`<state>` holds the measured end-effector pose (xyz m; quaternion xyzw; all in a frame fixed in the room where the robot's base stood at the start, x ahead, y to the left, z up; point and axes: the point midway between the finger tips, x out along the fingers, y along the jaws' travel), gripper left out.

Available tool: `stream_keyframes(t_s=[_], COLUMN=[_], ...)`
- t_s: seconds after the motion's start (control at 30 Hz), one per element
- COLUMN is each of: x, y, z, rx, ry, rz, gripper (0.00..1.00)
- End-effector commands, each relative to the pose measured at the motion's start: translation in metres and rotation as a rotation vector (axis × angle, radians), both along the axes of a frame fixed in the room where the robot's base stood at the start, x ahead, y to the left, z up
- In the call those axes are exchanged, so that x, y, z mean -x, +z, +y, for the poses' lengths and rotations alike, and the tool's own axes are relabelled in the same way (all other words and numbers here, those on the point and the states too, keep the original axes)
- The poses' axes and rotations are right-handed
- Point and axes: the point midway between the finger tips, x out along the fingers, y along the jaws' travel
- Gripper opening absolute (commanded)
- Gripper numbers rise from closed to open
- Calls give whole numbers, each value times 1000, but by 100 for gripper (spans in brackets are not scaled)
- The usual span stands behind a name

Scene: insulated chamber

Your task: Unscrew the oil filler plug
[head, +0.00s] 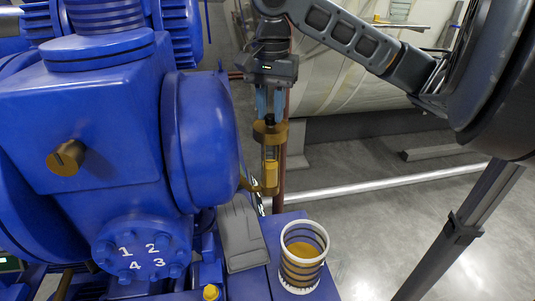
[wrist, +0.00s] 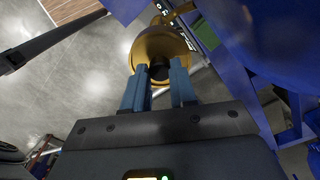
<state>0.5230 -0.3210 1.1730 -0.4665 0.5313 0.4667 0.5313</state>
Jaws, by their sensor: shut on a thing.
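A brass oiler (head: 270,186) with a clear window and yellow oil stands upright at the right side of the blue machine. The oil filler plug (head: 269,121) is a small dark piece at the oiler's top; in the wrist view the plug (wrist: 159,71) sits at the middle of the round brass top (wrist: 160,45). My gripper (head: 269,116) points down over the oiler and is shut on the plug. The fingers partly hide the plug, so I cannot tell whether it is still threaded in. The gripper also shows in the wrist view (wrist: 160,72).
The blue machine (head: 110,110) with a brass knob (head: 67,157) stands close on the left. The floor to the right is mostly open.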

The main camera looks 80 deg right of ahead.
Motion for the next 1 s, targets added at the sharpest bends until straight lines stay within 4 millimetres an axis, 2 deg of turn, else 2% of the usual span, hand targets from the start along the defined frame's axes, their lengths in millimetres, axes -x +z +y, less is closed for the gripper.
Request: stream_keyframes(t_s=[0.1,0.2,1.0], x=[0,0,0], y=[0,0,32], z=[0,0,0], rx=[0,0,2], ry=[277,482,464], rz=[0,0,0], gripper=[0,0,0])
